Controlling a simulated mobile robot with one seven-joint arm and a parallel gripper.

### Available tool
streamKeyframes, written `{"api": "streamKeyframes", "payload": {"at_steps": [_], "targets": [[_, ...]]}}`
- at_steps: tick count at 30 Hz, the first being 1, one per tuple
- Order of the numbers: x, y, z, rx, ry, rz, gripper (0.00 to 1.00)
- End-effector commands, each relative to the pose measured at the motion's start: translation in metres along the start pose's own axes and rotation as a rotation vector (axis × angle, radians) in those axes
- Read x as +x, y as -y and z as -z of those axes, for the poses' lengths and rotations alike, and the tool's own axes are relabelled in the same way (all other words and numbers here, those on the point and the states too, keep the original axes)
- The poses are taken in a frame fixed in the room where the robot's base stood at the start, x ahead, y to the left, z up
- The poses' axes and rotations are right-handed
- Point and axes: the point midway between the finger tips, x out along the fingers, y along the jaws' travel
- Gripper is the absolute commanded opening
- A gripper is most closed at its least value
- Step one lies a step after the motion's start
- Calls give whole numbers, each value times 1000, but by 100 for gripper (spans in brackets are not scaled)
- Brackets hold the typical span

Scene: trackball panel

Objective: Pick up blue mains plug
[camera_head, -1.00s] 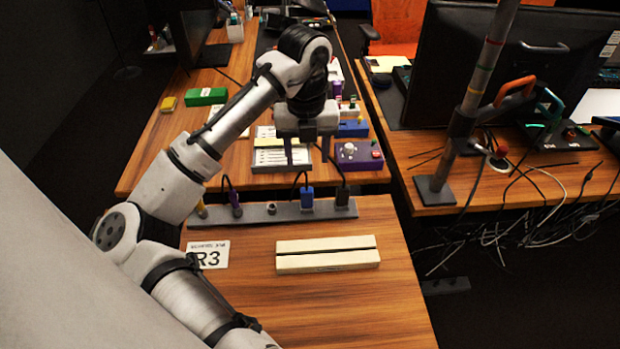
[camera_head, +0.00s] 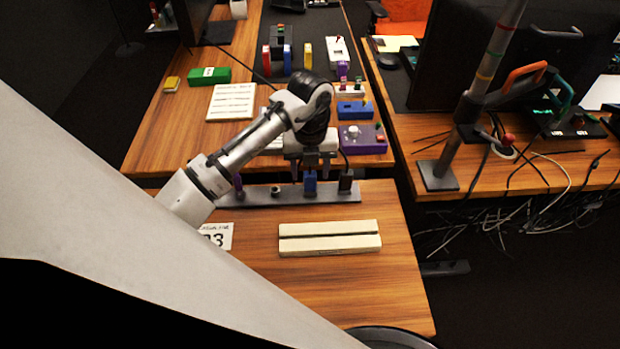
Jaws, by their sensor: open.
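The blue mains plug (camera_head: 310,183) stands upright in the dark grey power strip (camera_head: 258,195) at the back of the near table. My gripper (camera_head: 310,172) is open and points down right at the blue plug. Its fingers appear on either side of the plug's upper part; whether they touch it I cannot tell. The plug's top and its cord are hidden behind the gripper.
A black plug (camera_head: 345,182) stands close to the right in the same strip, and a purple plug (camera_head: 238,184) is to the left. A cream slotted block (camera_head: 330,247) lies in front. A purple box (camera_head: 362,139) with a knob sits behind. The near table's front right is clear.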

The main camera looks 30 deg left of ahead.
Motion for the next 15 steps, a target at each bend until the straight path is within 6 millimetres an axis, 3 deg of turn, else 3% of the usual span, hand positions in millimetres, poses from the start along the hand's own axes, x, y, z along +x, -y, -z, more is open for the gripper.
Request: {"api": "streamKeyframes", "payload": {"at_steps": [6,13,15], "targets": [[24,0,0,-1,-1,1,53],[26,0,0,-1,0,1,53],[26,0,0,-1,0,1,45]]}}
